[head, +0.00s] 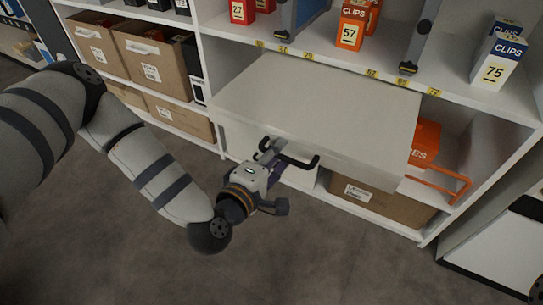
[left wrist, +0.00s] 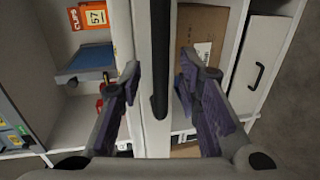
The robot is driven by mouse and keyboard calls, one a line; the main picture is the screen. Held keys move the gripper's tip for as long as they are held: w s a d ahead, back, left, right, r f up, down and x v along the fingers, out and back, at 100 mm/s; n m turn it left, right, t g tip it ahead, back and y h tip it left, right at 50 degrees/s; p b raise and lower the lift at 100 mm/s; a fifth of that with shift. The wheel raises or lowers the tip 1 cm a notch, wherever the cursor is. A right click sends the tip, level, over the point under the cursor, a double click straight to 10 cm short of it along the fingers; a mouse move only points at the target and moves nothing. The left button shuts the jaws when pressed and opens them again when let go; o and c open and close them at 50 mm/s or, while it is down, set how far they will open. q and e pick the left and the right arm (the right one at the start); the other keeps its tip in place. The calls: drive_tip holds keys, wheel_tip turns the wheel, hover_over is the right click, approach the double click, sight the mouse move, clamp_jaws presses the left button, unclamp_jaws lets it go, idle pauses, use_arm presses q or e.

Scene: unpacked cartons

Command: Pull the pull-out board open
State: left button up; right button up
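The pull-out board (head: 320,105) is a pale, flat slab. It sticks well out of the white shelf unit, below the shelf edge with yellow labels. A black bar handle (head: 302,161) is on its front edge. In the left wrist view the board's edge (left wrist: 146,25) runs upright through the middle, with the handle (left wrist: 159,65) along it. My left gripper (head: 271,155) is at the handle. In the left wrist view its purple-grey fingers (left wrist: 160,80) stand apart, one on each side of the handle, with visible gaps. My right gripper is not in view.
Cardboard boxes (head: 148,52) fill the shelves at left. Orange cartons (head: 352,25) and clip boxes (head: 496,60) stand on the shelf above. Below the board are an orange box (head: 424,140), an orange wire rack (head: 452,190) and a carton (head: 375,200). The floor in front is clear.

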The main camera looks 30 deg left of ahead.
use_arm(q)
drive_tip(key=v, duration=1.1)
drive_tip(key=shift+s, duration=0.25)
